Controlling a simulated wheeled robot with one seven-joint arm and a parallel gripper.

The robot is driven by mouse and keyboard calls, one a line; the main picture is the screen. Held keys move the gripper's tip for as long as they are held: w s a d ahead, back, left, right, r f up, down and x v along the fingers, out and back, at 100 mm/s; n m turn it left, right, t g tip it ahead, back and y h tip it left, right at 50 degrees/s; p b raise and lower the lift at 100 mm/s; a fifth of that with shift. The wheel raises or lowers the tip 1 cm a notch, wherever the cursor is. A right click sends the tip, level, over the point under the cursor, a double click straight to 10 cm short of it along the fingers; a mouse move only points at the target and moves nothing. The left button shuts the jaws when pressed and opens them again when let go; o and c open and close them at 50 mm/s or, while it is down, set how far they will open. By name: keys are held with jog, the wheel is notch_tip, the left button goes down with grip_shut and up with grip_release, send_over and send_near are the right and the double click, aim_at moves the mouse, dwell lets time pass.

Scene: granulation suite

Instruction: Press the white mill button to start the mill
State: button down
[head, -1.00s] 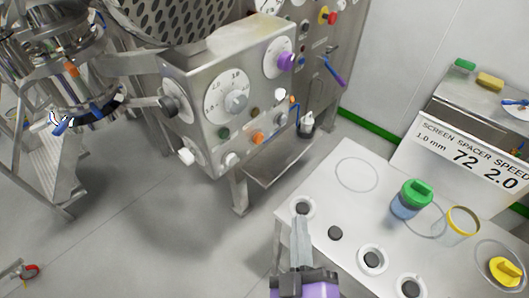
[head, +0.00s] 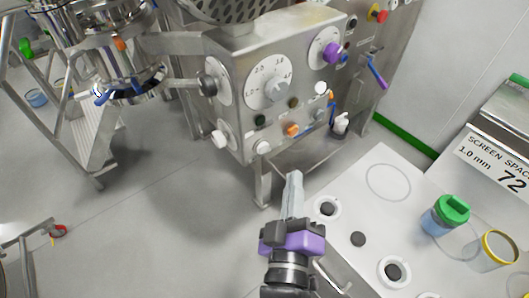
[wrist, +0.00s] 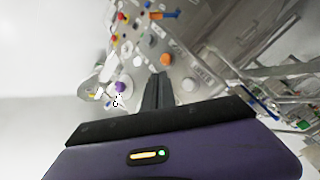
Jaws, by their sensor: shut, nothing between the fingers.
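The steel control panel (head: 240,110) stands ahead in the head view, with dials, knobs and small coloured buttons. A round white button (head: 320,88) sits on its front, below the purple knob (head: 333,53). White knobs (head: 263,147) also show along its lower edge, and I cannot read which part is labelled for the mill. My gripper (head: 294,178) is shut and empty, pointing at the panel from below and in front, apart from it. In the wrist view the closed fingers (wrist: 157,82) point at the panel, near an orange button (wrist: 165,59) and a white round part (wrist: 189,84).
A white worktop (head: 350,215) lies to the right of my gripper, with a green-lidded jar (head: 446,214) and a yellow-rimmed cup (head: 495,250). A blue-handled lever (head: 377,75) sticks out at the panel's right. Steel steps (head: 95,140) stand at left; grey floor between is clear.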

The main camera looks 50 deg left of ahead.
aim_at(263, 148)
jog(key=shift+w+a+b, duration=0.15)
jog(key=shift+a+b, duration=0.6)
jog(key=shift+a, duration=0.75)
jog(key=shift+w+a+b, duration=0.1)
jog(key=shift+a+b, duration=0.6)
jog(key=shift+a, duration=0.75)
jog(key=shift+a, duration=0.45)
